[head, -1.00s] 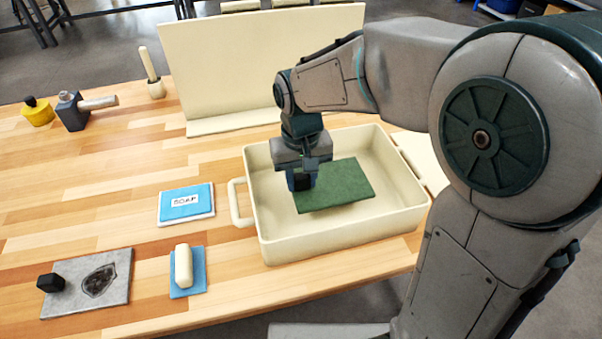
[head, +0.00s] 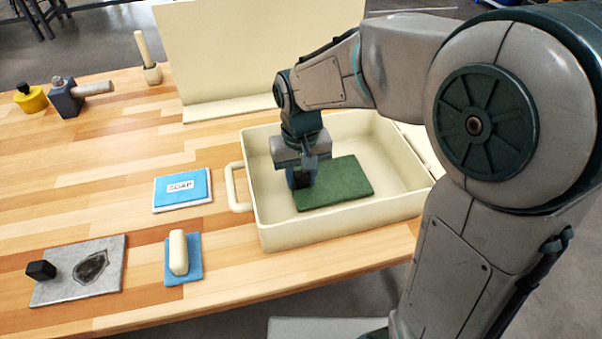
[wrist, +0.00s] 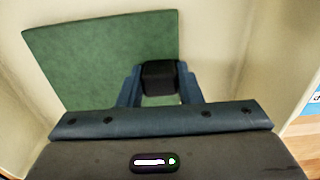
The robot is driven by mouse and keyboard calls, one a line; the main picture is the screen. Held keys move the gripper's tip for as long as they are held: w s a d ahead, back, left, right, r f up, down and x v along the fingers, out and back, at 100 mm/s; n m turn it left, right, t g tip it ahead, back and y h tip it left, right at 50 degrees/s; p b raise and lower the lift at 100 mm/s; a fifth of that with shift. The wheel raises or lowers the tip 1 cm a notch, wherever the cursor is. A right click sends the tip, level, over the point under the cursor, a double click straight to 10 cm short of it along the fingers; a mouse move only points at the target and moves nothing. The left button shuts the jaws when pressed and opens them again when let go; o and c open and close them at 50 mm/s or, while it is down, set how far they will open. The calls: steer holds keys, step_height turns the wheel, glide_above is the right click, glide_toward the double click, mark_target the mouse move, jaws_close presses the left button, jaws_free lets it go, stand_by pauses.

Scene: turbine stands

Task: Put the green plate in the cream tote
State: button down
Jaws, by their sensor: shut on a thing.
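The green plate (head: 335,184) is a flat rectangle inside the cream tote (head: 330,233), low near its floor. I cannot tell if it touches the floor. The fingertips are partly hidden in the head view.
A blue soap packet (head: 182,188) and a cream bar on a blue pad (head: 179,254) lie left of the tote. A grey slab with a black knob (head: 92,264) is further left.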

steer(key=shift+f, duration=0.2)
steer(key=c, duration=0.8)
jaws_free()
steer(key=shift+r+p, duration=2.65)
steer(key=shift+r, duration=0.85)
